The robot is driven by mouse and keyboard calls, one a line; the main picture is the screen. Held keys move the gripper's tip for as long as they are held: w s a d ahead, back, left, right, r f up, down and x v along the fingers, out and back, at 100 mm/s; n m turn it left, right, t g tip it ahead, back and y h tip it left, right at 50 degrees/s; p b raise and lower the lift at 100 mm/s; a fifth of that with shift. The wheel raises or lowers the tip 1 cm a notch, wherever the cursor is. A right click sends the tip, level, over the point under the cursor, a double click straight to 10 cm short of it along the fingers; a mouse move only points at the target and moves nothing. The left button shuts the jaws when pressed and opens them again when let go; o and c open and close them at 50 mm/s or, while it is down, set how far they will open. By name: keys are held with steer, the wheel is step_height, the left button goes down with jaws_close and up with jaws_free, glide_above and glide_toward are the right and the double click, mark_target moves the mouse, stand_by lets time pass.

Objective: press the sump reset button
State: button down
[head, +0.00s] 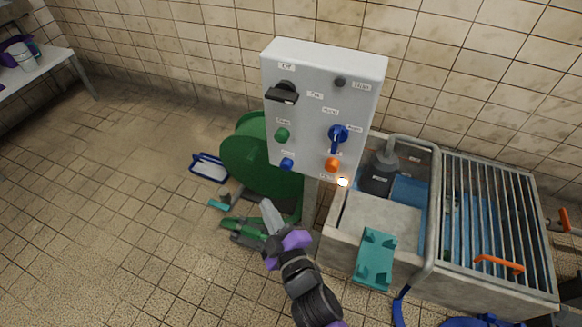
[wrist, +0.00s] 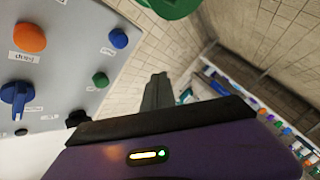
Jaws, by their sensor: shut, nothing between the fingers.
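A grey control panel (head: 310,110) stands upright on a post. Its lower part has a green button (head: 282,134), a blue button (head: 287,164) and an orange button (head: 332,164). The small labels are too blurred to say surely which one is the sump reset. In the wrist view the orange button (wrist: 30,38), blue button (wrist: 118,38) and green button (wrist: 100,79) show at the left, with labels upside down. My gripper (head: 268,205) is shut and empty, below and left of the panel, apart from it. Its fingers (wrist: 156,90) point past the panel's side.
The panel also has a blue rotary knob (head: 338,134) and a black handle (head: 283,93). A green reel (head: 250,155) stands behind my gripper. A concrete sump with a metal grate (head: 490,210) and a bent pipe (head: 436,200) is at the right. Floor at the left is mostly clear.

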mark_target(287, 165)
steer(key=w+d+p, duration=0.3)
steer(key=w+p, duration=0.4)
steer(key=w, duration=0.1)
stand_by(0.5)
steer(key=shift+w, duration=0.1)
steer(key=shift+w+p, duration=0.15)
steer(key=shift+p, duration=0.2)
stand_by(1.5)
steer(key=shift+w+d, duration=0.1)
steer(key=shift+w, duration=0.15)
